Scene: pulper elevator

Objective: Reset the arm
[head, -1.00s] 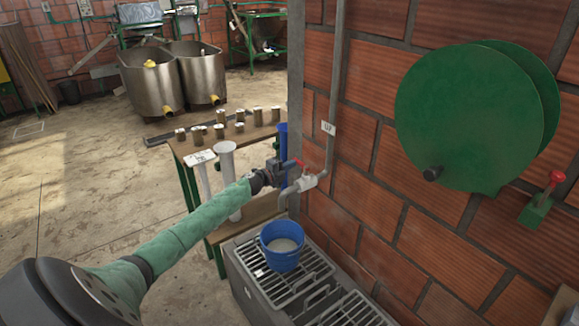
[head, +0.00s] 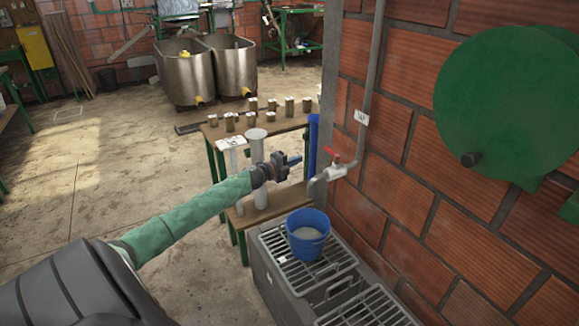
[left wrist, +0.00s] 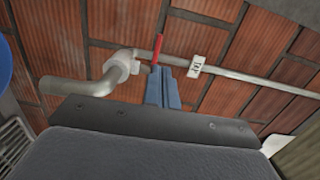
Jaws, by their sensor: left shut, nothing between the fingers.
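My left arm in its green sleeve reaches in from the left in the head view. My left gripper (head: 293,160) is shut and empty, a little left of the red tap handle (head: 333,153) on the grey wall pipe (head: 341,172). In the head view a small gap shows between the fingertips and the handle. In the left wrist view the shut blue fingers (left wrist: 163,88) overlap the pipe, with the red handle (left wrist: 158,48) beyond them. My right gripper is not in view.
A blue bucket (head: 308,240) with pale contents stands on the metal grate (head: 338,266) below the spout. A wooden table (head: 262,131) with several small cans is behind the gripper. Brick wall and a green reel (head: 510,105) are at right. Open floor (head: 110,190) lies left.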

